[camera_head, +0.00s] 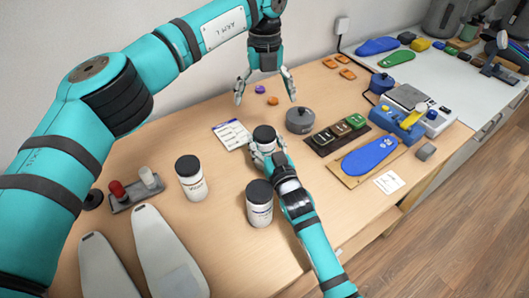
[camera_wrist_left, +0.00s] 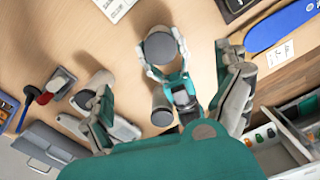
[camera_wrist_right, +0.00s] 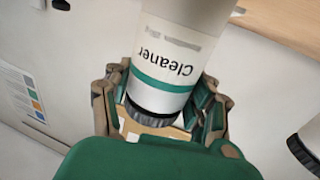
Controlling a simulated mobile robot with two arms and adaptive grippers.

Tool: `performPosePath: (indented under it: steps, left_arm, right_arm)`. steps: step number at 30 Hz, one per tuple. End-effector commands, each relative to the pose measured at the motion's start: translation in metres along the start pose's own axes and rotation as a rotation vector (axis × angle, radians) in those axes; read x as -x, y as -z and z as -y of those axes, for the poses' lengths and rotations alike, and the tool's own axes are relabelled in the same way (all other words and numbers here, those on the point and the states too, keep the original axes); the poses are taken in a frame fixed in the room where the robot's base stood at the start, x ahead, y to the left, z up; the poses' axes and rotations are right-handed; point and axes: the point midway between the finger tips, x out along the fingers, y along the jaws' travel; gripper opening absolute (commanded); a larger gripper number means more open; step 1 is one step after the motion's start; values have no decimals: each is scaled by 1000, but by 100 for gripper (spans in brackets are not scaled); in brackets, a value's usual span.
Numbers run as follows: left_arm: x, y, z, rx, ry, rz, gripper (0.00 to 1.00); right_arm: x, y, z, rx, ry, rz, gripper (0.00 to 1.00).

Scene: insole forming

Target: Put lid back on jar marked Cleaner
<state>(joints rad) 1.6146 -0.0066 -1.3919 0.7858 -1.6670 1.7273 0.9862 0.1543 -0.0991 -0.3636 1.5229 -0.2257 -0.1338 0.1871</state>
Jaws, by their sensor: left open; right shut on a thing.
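The jar marked Cleaner (camera_wrist_right: 172,65) is white with a teal band, and its label reads upside down in the right wrist view. A dark ribbed lid (camera_wrist_right: 152,110) sits at its top end; how tightly it is on I cannot tell. In the head view the dark lid (camera_head: 264,133) tops the jar, upright at mid-table. My right gripper (camera_head: 265,148) is shut around this jar. My left gripper (camera_head: 265,98) is open and empty, above and behind the jar; the grey round lid top (camera_wrist_left: 160,47) shows in the left wrist view.
Two other dark-lidded white jars stand near, one at the left (camera_head: 191,178) and one in front (camera_head: 260,203). A printed card (camera_head: 231,134) and a grey round tin (camera_head: 300,121) flank the held jar. A blue insole (camera_head: 369,156) lies at right.

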Motion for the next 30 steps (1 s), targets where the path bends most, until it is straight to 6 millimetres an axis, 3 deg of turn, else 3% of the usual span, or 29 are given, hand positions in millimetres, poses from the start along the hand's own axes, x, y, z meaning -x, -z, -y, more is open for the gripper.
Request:
performPosePath:
  steps: [3, 9, 21, 22, 27, 30]
  left_arm:
    - [26, 0, 1, 0, 1, 2, 100]
    - [53, 0, 0, 0, 0, 1, 100]
    - [60, 0, 0, -2, 0, -1, 100]
    - [60, 0, 0, -2, 0, -1, 100]
    - [60, 0, 0, -1, 0, -1, 100]
    - [60, 0, 0, -1, 0, -1, 100]
  right_arm:
    - [0, 0, 0, 0, 0, -1, 0]
    - [0, 0, 0, 0, 0, -1, 0]
    - [0, 0, 0, 0, 0, -1, 0]
    - [0, 0, 0, 0, 0, -1, 60]
    - [0, 0, 0, 0, 0, -1, 82]
    - [0, 0, 0, 0, 0, 0, 84]
